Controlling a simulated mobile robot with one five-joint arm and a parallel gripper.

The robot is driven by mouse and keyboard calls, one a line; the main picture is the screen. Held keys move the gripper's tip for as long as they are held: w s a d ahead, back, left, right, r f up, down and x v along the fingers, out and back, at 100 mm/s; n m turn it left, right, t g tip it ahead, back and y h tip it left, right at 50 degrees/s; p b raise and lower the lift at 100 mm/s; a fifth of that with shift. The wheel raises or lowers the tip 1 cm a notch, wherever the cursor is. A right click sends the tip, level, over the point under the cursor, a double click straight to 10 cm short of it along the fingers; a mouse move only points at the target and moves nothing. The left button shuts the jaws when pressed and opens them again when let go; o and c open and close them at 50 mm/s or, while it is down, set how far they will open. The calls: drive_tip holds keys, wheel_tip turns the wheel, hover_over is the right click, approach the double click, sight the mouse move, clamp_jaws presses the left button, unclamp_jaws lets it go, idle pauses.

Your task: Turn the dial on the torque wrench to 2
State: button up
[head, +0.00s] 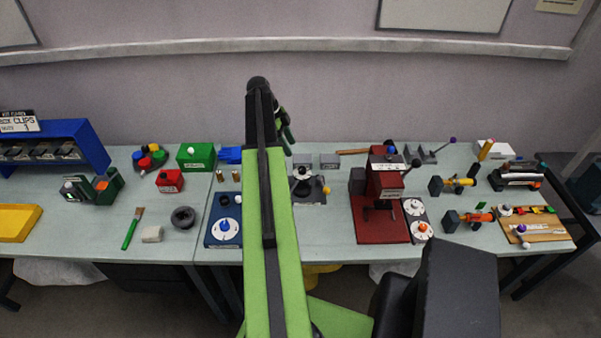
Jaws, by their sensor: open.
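Several round white dials stand on the table. One with a blue knob (225,226) is on a blue plate (216,205) left of my arm. Two more, an upper white dial (413,207) and a lower one with an orange knob (423,230), are on a dark plate right of the red press. Another dial-like disc (303,174) is on a grey device just right of my arm. I cannot tell which belongs to the torque wrench, and the numbers are too small to read. My gripper (287,131) is open, raised above the table's back, apart from all dials.
The red press (385,190) stands tall right of centre. A blue rack (50,143), green box (196,157) and red box (169,181) are left. My arm hides part of the table's middle.

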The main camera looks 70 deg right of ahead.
sight(302, 169)
drive_tip(key=b+x, duration=0.9)
drive_tip(key=x, duration=0.2)
drive_tip(key=shift+d+f, duration=0.1)
drive_tip(key=shift+f, duration=0.3)
drive_tip(key=shift+r, duration=0.1)
